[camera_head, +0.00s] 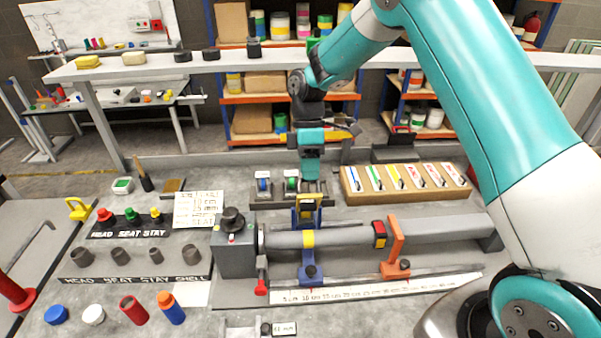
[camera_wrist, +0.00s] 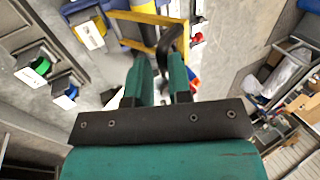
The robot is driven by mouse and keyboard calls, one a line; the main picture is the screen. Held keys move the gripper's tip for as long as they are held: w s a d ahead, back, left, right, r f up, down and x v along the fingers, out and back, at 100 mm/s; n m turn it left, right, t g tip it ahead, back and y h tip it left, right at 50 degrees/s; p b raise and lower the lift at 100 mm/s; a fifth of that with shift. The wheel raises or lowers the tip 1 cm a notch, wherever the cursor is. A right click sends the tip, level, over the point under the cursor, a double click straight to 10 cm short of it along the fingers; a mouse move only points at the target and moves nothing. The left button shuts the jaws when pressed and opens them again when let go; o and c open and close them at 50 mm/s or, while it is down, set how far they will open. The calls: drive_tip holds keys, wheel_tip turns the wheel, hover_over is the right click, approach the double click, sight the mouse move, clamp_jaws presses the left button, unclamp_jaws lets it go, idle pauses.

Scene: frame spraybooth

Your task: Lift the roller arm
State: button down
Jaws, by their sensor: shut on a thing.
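My gripper (camera_head: 310,178) points down just above a yellow frame (camera_head: 308,204) that stands on a blue clamp (camera_head: 309,268) around the grey tube (camera_head: 345,237). In the wrist view, the two teal fingers (camera_wrist: 162,70) are shut on a dark curved arm (camera_wrist: 168,38), which I take to be the roller arm. It runs up beside the yellow frame (camera_wrist: 150,16). The fingers and frame hide its lower end, and I cannot tell whether it is clear of the frame.
An orange clamp (camera_head: 393,252) and a red block (camera_head: 379,234) sit on the tube to the right. A box of colored cards (camera_head: 405,181) lies behind. Green and blue rollers stand left in the wrist view. A long shelf (camera_head: 230,65) crosses behind my arm.

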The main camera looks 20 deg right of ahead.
drive_tip(key=shift+w+d+f, duration=0.1)
drive_tip(key=shift+d+f, duration=0.05)
drive_tip(key=shift+f, duration=0.8)
drive_tip(key=c, duration=1.3)
unclamp_jaws()
drive_tip(key=o, duration=0.3)
drive_tip(key=shift+w+f+g, duration=0.15)
drive_tip(key=shift+w+g, duration=0.1)
drive_tip(key=shift+g, duration=0.05)
drive_tip(key=shift+c, duration=0.4)
drive_tip(key=shift+r, duration=0.2)
drive_tip(key=shift+c, duration=0.3)
